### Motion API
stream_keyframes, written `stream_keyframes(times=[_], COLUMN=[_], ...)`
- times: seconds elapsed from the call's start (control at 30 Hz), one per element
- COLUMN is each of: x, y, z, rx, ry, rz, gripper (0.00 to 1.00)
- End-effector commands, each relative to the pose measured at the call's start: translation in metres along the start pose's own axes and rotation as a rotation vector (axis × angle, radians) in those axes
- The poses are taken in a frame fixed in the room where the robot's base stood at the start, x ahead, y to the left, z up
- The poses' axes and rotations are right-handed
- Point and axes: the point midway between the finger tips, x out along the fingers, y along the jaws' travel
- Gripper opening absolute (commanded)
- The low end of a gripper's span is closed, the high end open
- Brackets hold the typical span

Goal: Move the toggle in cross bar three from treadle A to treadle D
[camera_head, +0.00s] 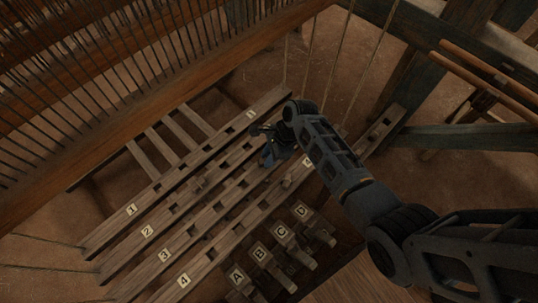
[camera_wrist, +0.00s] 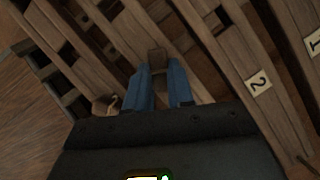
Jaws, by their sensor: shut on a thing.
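My gripper (camera_head: 273,152) is over the right part of the cross bars in the head view. In the wrist view its two blue fingers (camera_wrist: 165,84) are closed on a small dark wooden toggle (camera_wrist: 157,58). My gripper hides that toggle in the head view. I cannot tell whether the toggle sits in a slot or is clear of it. Cross bar three (camera_head: 190,235) has its number plate at its left end. Treadle A (camera_head: 237,278) and treadle D (camera_head: 303,211) are the outer ones of the lettered row in the lower middle.
Treadles B (camera_head: 260,254) and C (camera_head: 281,232) lie between them. Another wooden peg (camera_wrist: 105,104) is close to the left finger in the wrist view. Slotted bars lie close together around my gripper. The reed (camera_head: 110,75) fills the upper left; cords hang near my arm.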

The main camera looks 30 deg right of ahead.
Motion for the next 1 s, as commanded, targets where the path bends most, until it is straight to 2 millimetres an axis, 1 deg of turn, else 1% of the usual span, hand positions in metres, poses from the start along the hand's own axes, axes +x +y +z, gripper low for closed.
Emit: stream_keyframes(times=[0.03,0.07,0.37,0.57,0.67,0.77,1.0], x=[0.0,0.0,0.0,0.0,-0.004,-0.016,-0.056], y=[0.0,0.0,0.0,0.0,0.0,0.0,0.0], z=[0.0,0.0,0.0,0.0,0.0,0.001,0.001], rx=[0.0,0.0,0.0,0.0,0.0,0.001,0.001], ry=[0.0,0.0,0.0,0.0,0.0,0.0,0.0], rz=[0.0,0.0,0.0,0.0,-0.001,-0.001,-0.002], gripper=[0.0,0.23,0.52,0.52,0.52,0.52,0.52])
